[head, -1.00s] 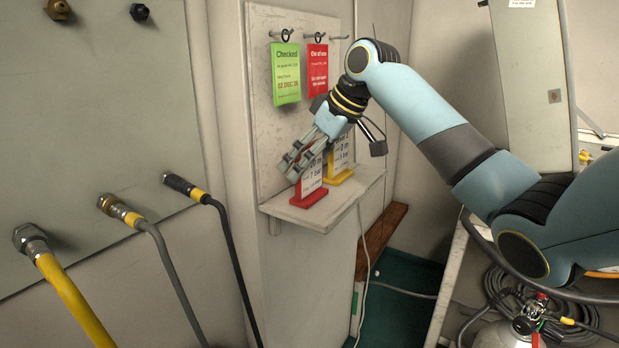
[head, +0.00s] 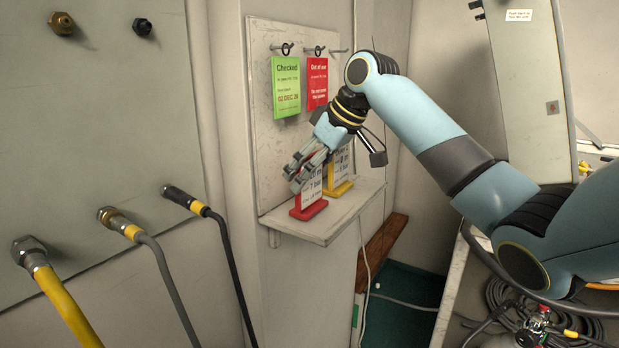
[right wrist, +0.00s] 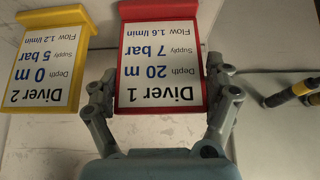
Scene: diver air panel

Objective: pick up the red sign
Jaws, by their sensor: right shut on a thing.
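The red sign (head: 309,209) has a red base and frame around a white "Diver 1" face. It stands on the small wall shelf in the head view, its upper part partly hidden by my fingers. In the right wrist view the red sign (right wrist: 158,11) appears upside down between the two fingers. My right gripper (head: 297,176) is shut on it, one finger at each side edge; the right wrist view shows this gripper (right wrist: 161,88) too. The sign's base looks to be resting on the shelf. My left gripper is not in view.
A yellow "Diver 2" sign (head: 338,189) stands close beside the red one. The shelf (head: 325,230) is narrow. A green "Checked" tag (head: 286,88) and a red "Out of use" tag (head: 317,82) hang on hooks above. Several hoses join the panel (head: 90,130) at left.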

